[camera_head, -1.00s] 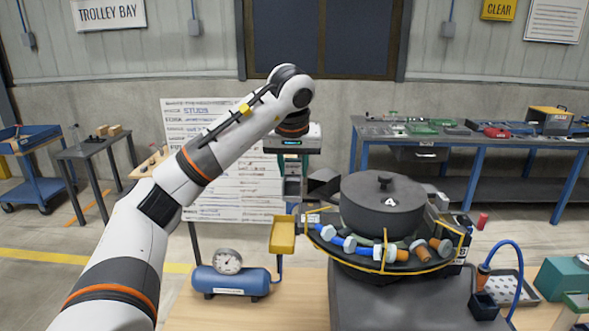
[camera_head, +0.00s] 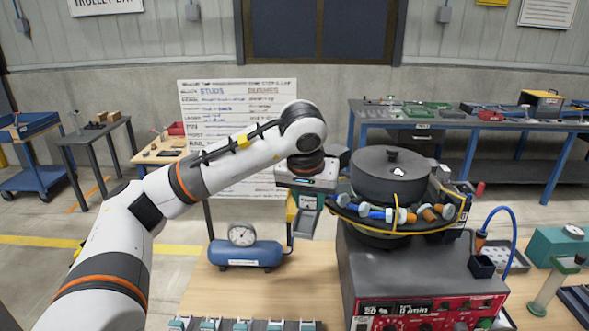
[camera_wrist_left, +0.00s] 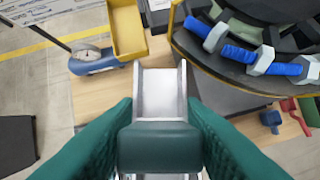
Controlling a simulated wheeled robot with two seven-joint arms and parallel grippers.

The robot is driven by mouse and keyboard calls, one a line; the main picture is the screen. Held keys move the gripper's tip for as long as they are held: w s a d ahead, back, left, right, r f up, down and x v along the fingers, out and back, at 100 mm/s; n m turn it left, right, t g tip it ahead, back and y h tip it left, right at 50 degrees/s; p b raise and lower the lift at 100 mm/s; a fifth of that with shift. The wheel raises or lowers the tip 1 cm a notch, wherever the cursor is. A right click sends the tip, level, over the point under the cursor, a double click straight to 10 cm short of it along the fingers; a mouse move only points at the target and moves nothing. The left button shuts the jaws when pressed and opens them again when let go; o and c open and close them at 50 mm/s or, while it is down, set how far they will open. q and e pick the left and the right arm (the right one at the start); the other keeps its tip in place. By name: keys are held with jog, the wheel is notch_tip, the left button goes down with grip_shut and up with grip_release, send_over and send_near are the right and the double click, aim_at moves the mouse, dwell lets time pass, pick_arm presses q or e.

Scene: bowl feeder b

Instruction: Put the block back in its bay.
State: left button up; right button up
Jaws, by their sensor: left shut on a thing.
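My left gripper (camera_head: 306,190) points down just left of the bowl feeder (camera_head: 390,178). It is shut on the block, a grey metal channel piece (camera_head: 303,222) with a dark teal grip part. In the left wrist view the block's silver channel (camera_wrist_left: 160,92) reaches forward from between the green fingers (camera_wrist_left: 160,118). The block hangs above the table, beside the feeder's rim with its blue and orange bolts (camera_wrist_left: 240,52). I cannot make out the bay clearly. My right gripper is not in view.
A blue air tank with a gauge (camera_head: 245,254) stands left of the feeder. A yellow tray (camera_wrist_left: 127,32) lies close to the held block. The red control panel (camera_head: 425,312) is in front of the feeder. A rack of parts (camera_head: 245,325) lies at the front edge.

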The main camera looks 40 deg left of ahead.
pick_arm(q)
jog(key=s+d+f+m+h, duration=0.1)
jog(key=s+d+f+m, duration=0.1)
jog(key=d+f, duration=0.5)
jog(key=s+d+f+m+h, duration=0.1)
jog(key=s+d+f+m, duration=0.2)
jog(key=d+f, duration=0.4)
jog(key=d, duration=0.3)
jog(key=shift+d, duration=0.2)
